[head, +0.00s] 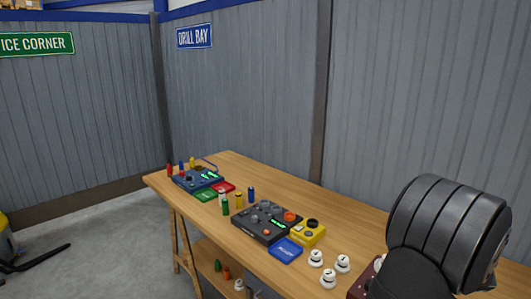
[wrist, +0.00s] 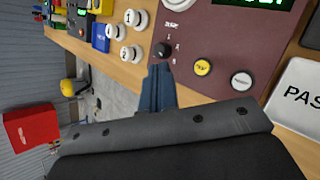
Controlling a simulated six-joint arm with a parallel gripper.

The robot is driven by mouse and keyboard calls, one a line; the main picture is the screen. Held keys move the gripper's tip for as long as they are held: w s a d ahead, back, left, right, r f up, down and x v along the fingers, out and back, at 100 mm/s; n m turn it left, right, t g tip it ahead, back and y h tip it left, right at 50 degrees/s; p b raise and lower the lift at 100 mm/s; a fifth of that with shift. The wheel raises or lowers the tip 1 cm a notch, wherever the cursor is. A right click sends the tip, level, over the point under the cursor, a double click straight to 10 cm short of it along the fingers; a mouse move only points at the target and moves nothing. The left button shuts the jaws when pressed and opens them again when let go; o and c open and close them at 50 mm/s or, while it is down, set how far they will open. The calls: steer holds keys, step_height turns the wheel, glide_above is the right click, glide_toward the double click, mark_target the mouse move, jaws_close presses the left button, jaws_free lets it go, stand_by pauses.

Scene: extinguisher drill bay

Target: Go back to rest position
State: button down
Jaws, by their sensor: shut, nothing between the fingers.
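My gripper (wrist: 157,88) shows in the wrist view with its blue-grey fingers together and nothing between them. The fingertips appear just in front of a black knob (wrist: 163,50) on a maroon panel (wrist: 215,45); I cannot tell whether they touch it. The panel also has a yellow button (wrist: 203,67), a white button (wrist: 241,79) and a green-lit display. In the head view my dark arm covers most of the maroon panel (head: 358,290), and my gripper is hidden.
White numbered pieces (head: 316,257) stand beside the panel on the wooden table (head: 350,220). Farther along are a blue pad (head: 286,250), a yellow box (head: 309,233), a dark console (head: 266,222), small coloured cylinders and a blue console (head: 197,179). A white sign (wrist: 300,95) lies right in the wrist view.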

steer(key=shift+f, duration=0.1)
step_height(320, 180, down, 6)
steer(key=shift+f, duration=0.1)
step_height(320, 180, up, 13)
steer(key=w+n+g+h, duration=0.1)
steer(key=n+g+h, duration=0.2)
steer(key=n+g, duration=0.5)
steer(key=n, duration=0.5)
steer(key=shift+a+r+n+g, duration=0.2)
steer(key=shift+n+g, duration=0.1)
steer(key=shift+n, duration=0.1)
stand_by(0.9)
